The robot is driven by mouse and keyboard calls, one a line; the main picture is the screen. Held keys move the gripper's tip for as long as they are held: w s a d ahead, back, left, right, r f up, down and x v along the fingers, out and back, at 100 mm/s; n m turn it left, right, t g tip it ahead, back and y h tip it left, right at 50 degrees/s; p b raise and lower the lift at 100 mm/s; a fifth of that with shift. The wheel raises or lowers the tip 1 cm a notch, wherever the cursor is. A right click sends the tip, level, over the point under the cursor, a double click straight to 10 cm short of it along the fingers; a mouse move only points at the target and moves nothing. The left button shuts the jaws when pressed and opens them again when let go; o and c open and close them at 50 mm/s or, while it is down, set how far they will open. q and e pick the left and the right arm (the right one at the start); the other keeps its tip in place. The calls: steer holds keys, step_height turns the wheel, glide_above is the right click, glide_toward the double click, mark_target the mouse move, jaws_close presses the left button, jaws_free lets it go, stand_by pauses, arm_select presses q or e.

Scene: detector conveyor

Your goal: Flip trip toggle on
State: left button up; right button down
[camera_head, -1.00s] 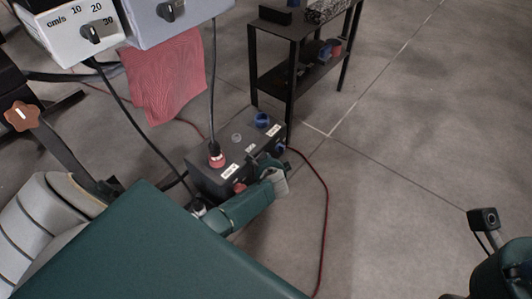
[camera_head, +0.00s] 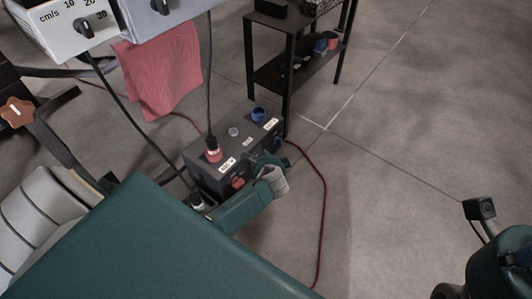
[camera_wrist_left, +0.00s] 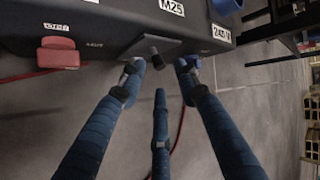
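The dark control box (camera_head: 208,178) stands on the floor in the head view, with a red plug in its top. In the left wrist view its face (camera_wrist_left: 20,25) shows a small dark toggle (camera_wrist_left: 155,52) on a grey metal plate. It sits between a red part (camera_wrist_left: 58,52) and the "240 V" label (camera_wrist_left: 221,33). My left gripper (camera_wrist_left: 160,68) is open, with two fingertips on either side of and just below the toggle and a third finger lower. I cannot tell if they touch. In the head view my left gripper (camera_head: 262,164) is beside the box, largely hidden.
A black shelf table (camera_head: 285,32) stands behind the box. A red cable (camera_head: 324,205) runs along the floor on the right. A pink cloth (camera_head: 158,70) and white control units (camera_head: 70,25) are at upper left. My right wrist camera (camera_head: 480,208) shows at right; floor between is clear.

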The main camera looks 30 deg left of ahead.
arm_select(q)
steer(key=v, duration=0.6)
steer(key=shift+s+d+r, duration=0.2)
steer(key=shift+d+r, duration=0.05)
steer(key=shift+r, duration=0.05)
